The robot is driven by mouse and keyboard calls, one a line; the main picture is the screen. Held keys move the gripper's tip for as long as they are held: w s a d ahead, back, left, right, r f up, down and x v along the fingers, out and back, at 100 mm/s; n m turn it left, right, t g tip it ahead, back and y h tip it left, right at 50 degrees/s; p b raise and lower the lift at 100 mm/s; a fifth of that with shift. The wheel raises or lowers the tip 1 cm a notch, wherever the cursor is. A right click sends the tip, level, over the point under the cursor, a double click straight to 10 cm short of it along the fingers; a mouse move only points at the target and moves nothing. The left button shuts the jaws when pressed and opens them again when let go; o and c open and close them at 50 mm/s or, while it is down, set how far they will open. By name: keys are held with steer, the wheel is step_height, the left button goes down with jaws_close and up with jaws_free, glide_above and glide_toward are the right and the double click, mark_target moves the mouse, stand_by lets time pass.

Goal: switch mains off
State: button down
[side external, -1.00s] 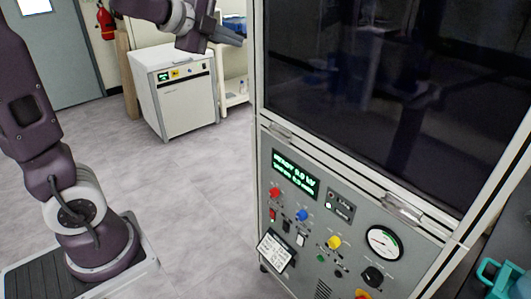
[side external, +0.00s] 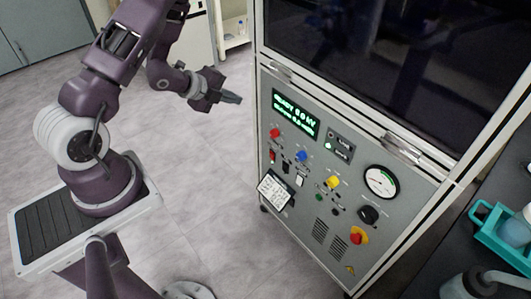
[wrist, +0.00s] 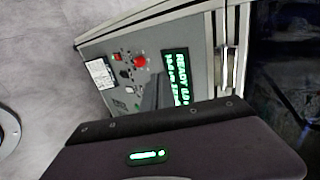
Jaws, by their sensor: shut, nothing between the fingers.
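The grey control panel (side external: 330,205) is on the front of the cabinet. A red rotary switch on a yellow plate (side external: 357,236) is at its lower right. A red rocker switch (side external: 272,156) sits at the left below a red knob (side external: 275,133). I cannot read which is marked mains. My gripper (side external: 234,98) is shut and empty, left of the panel and apart from it, near display height. The wrist view shows the red knob (wrist: 140,61) and the red rocker switch (wrist: 117,56); the red-yellow switch is not visible there.
The green-lit display (side external: 296,115) reads READY. Blue (side external: 302,156) and yellow (side external: 333,182) knobs, a round gauge (side external: 381,181), a black knob (side external: 368,214) and a white card (side external: 274,189) are on the panel. A teal carrier (side external: 500,235) stands at right. Open floor lies left of the cabinet.

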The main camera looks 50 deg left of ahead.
step_height(320, 180, down, 27)
steer(key=shift+w, duration=0.1)
glide_toward(272, 155)
steer(key=x, duration=0.5)
steer(key=shift+a+f, duration=0.15)
steer(key=shift+f, duration=0.4)
steer(key=shift+w, duration=0.4)
